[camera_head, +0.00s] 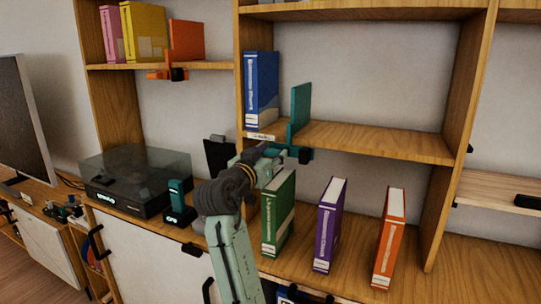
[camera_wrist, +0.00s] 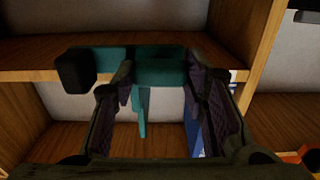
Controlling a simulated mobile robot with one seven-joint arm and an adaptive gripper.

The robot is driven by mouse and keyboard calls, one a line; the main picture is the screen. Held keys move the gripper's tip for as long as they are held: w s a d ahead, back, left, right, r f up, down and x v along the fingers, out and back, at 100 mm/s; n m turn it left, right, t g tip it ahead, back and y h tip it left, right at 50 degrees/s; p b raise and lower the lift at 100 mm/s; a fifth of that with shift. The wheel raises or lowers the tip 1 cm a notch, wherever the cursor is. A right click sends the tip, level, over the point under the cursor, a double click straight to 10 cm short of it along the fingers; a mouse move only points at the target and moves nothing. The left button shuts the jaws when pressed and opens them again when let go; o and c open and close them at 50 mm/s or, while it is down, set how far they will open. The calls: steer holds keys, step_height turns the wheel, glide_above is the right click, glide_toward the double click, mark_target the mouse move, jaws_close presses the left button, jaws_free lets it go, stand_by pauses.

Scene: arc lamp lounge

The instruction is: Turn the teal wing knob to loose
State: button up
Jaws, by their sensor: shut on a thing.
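A teal bookend (camera_head: 300,105) stands upright at the edge of the middle shelf, with a clamp bar along the shelf edge and a black block at its right end. In the wrist view, which looks upside down, the clamp bar (camera_wrist: 105,55) runs to the black block on the left. The teal wing knob (camera_wrist: 160,66) shows between my fingertips. My gripper (camera_wrist: 158,75) is shut on it, one finger on each side. In the head view my gripper (camera_head: 277,153) is at the shelf edge and covers the knob. The knob's turn angle cannot be read.
A blue book (camera_head: 261,90) stands on the shelf left of the bookend. Green (camera_head: 278,215), purple (camera_head: 329,225) and orange (camera_head: 389,237) books stand on the counter below. A glass-topped turntable (camera_head: 138,180) is left of my arm. The shelf right of the bookend is clear.

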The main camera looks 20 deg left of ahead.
steer(key=m+b, duration=0.3)
steer(key=m, duration=0.1)
steer(key=shift+f+b, duration=0.2)
steer(key=shift+b, duration=0.15)
steer(key=m+b, duration=0.3)
steer(key=m, duration=0.2)
steer(key=m+b, duration=0.2)
steer(key=m, duration=0.2)
steer(key=shift+d+m+b, duration=0.1)
steer(key=shift+m+b, duration=1.1)
steer(key=shift+m, duration=1.3)
steer(key=o, duration=1.2)
steer(key=shift+r, duration=0.1)
steer(key=shift+c, duration=0.2)
